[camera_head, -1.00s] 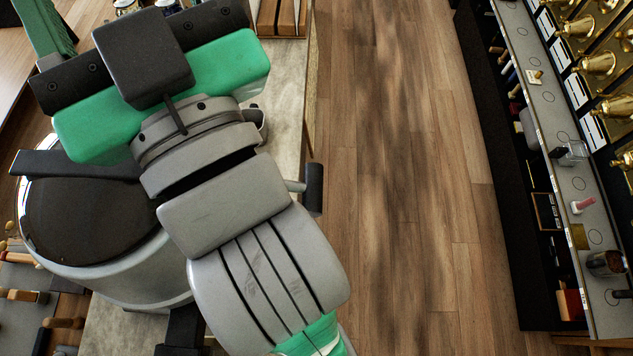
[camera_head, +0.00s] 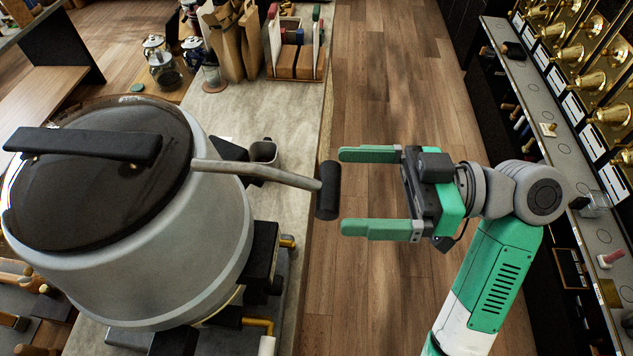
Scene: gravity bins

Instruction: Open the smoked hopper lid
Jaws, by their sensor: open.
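The smoked hopper lid (camera_head: 70,210) is a dark, round, see-through cover that lies over the top of a large grey hopper (camera_head: 190,250) at the left. It looks closed. A black bar handle (camera_head: 90,144) runs across its far part. A bent grey lever (camera_head: 255,171) with a black grip (camera_head: 328,190) reaches right from the hopper. My gripper (camera_head: 360,192) is open, with its green fingers pointing left. The black grip is just left of the fingertips, apparently apart from them. My gripper is well to the right of the lid and its handle.
The hopper stands on a grey counter (camera_head: 303,135). Paper bags (camera_head: 228,50), a box of packets (camera_head: 296,62) and glass jars (camera_head: 165,70) stand at the back. A shelf with brass dispensers (camera_head: 565,42) lines the right side. Open wooden floor (camera_head: 390,70) lies between.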

